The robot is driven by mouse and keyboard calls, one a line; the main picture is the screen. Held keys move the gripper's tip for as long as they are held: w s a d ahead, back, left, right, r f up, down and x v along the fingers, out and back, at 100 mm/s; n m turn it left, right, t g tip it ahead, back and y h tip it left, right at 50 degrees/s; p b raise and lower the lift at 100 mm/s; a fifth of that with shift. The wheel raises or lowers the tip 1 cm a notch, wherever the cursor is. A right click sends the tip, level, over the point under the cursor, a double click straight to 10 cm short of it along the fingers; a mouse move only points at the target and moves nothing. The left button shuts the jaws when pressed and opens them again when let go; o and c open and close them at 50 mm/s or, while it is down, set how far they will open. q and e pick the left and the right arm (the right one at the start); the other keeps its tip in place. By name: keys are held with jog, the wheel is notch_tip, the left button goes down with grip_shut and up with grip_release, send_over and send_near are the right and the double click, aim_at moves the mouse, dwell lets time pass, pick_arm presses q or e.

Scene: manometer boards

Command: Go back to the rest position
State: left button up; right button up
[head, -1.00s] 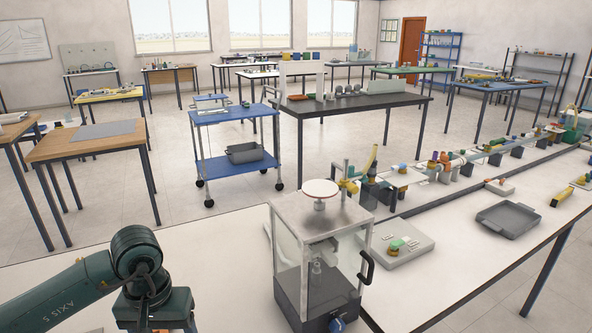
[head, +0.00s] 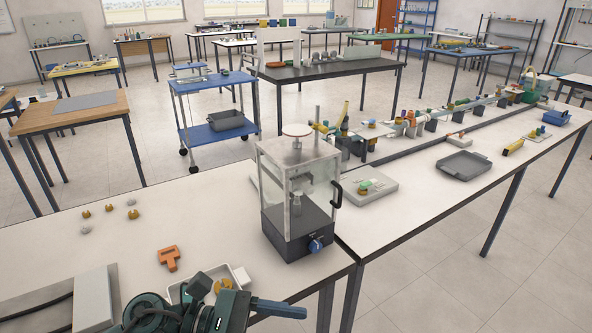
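My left arm comes in at the bottom edge of the head view, left of centre. Its dark teal gripper (head: 278,308) points right, low near the front edge of the white bench (head: 130,249). A blue-grey finger shows, but I cannot tell whether the gripper is open or shut. My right gripper is not in view.
A white tray (head: 243,296) with a yellow-brown part lies right behind the gripper. An orange piece (head: 169,258) and several small brass and grey pieces lie on the bench. A glass-walled case (head: 297,195) stands to the right. A grey box (head: 92,299) is at left.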

pick_arm(q)
jog(key=w+a+r+n+t+h, duration=0.1)
jog(key=w+n+t, duration=0.1)
jog(key=n+t, duration=0.55)
jog(key=w+a+r+n+t+h, duration=0.1)
jog(key=w+r+n+t, duration=0.2)
jog(key=n, duration=0.8)
jog(key=w+a+f+n+t+y, duration=0.1)
jog(key=a+f+n+t+y, duration=0.3)
jog(key=n, duration=0.6)
jog(key=w+a+f+n+t+y, duration=0.15)
jog(key=f+n+t+y, duration=0.35)
jog(key=n, duration=0.5)
jog(key=s+a+f+n+g+y, duration=0.2)
jog(key=s+f+n+g+y, duration=0.1)
jog(key=s+f+n, duration=0.2)
jog(key=s+a+f+n+g+y+p, duration=0.1)
jog(key=s+a+f+n+g+y, duration=0.2)
jog(key=f+n, duration=0.6)
jog(key=shift+s+f+g, duration=0.7)
jog(key=shift+s+g, duration=0.05)
jog(key=shift+s, duration=0.35)
